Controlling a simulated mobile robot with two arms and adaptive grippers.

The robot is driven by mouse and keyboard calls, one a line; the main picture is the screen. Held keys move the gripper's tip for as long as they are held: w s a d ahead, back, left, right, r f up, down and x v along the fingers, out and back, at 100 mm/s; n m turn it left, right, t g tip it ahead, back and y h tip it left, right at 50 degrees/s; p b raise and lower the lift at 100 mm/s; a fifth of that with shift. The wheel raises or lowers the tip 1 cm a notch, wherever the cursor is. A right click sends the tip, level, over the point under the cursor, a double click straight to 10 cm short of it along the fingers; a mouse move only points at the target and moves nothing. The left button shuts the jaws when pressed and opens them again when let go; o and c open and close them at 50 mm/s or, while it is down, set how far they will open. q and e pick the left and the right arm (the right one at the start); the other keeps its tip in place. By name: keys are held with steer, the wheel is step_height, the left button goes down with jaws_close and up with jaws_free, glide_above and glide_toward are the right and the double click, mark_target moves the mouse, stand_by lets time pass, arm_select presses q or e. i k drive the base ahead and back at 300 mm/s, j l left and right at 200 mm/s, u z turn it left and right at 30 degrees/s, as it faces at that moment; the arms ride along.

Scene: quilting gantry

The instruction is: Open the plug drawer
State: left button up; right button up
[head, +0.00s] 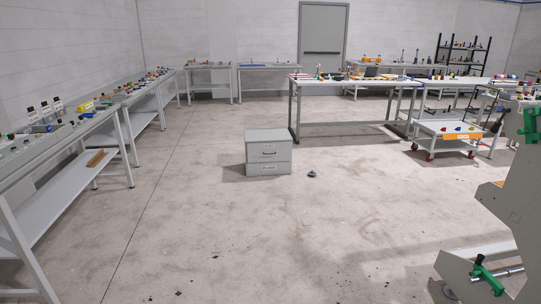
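A small grey drawer cabinet (268,153) stands alone on the floor in the middle of the head view. Its front faces me. A dark handle shows on the upper drawer front (269,153), and a pale label shows on the lower drawer front (268,169). Both drawer fronts look flush with the cabinet, so they appear shut. The label is too small to read, so I cannot tell which one is the plug drawer. Neither of my grippers is in this view.
A small dark object (311,173) lies on the floor right of the cabinet. Workbenches (62,140) line the left side, and another table (345,86) stands behind. A cart (447,130) and large grey machinery (505,205) are at right. The floor before the cabinet is clear.

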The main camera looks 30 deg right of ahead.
mark_target(280, 151)
steer(key=i+z, duration=0.15)
steer(key=z, duration=0.25)
steer(key=i+z, duration=0.2)
steer(key=i, duration=0.8)
steer(key=i+z, duration=0.2)
steer(key=i, duration=2)
steer(key=i+z, duration=0.1)
steer(key=i, duration=1)
steer(key=i+j, duration=0.15)
steer(key=i, duration=1)
steer(key=i+j, duration=0.1)
steer(key=i, duration=1)
steer(key=l+z, duration=0.05)
